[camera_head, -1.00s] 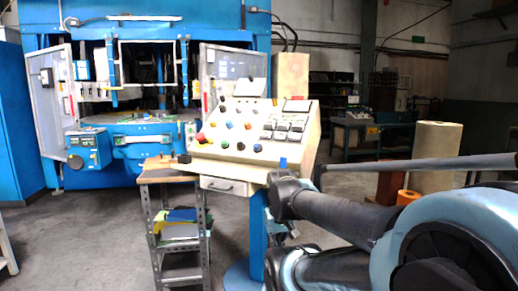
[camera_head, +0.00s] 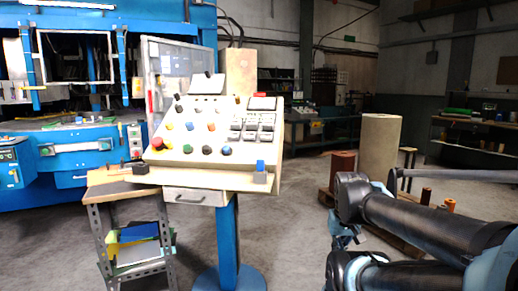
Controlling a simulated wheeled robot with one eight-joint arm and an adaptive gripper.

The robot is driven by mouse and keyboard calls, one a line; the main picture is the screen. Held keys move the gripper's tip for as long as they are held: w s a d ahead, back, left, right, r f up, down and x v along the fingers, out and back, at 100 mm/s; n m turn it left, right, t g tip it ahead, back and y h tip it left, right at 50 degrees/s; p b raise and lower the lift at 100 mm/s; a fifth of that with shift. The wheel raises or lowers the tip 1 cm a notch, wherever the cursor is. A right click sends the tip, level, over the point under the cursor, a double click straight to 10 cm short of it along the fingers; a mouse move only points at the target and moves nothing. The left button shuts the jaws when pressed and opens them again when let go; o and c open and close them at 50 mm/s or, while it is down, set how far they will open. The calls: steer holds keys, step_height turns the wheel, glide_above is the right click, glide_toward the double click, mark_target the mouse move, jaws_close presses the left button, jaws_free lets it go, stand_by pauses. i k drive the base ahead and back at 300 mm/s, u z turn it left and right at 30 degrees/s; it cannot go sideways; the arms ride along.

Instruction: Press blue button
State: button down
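The sloped cream control panel (camera_head: 243,166) stands left of centre on a blue post. A round blue button (camera_head: 190,126) sits in its middle row, between a yellow and an orange one. A darker blue round knob (camera_head: 226,151) is in the lower row, right of a green one. A blue block-shaped piece on a dark base (camera_head: 261,166) sits at the panel's lower right corner. My arm comes in from the right and is well apart from the panel. A small part at its near end (camera_head: 342,234) is partly hidden by my links; I cannot make out fingers.
A small table with shelves (camera_head: 108,190) stands close left of the panel. A blue machine (camera_head: 80,160) is behind it. A pallet with a beige cylinder (camera_head: 380,150) and orange spools (camera_head: 426,196) lies to the right. Open floor is between panel and pallet.

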mark_target(226, 150)
steer(key=z, duration=2.05)
steer(key=k, duration=1.95)
steer(key=u, duration=1.85)
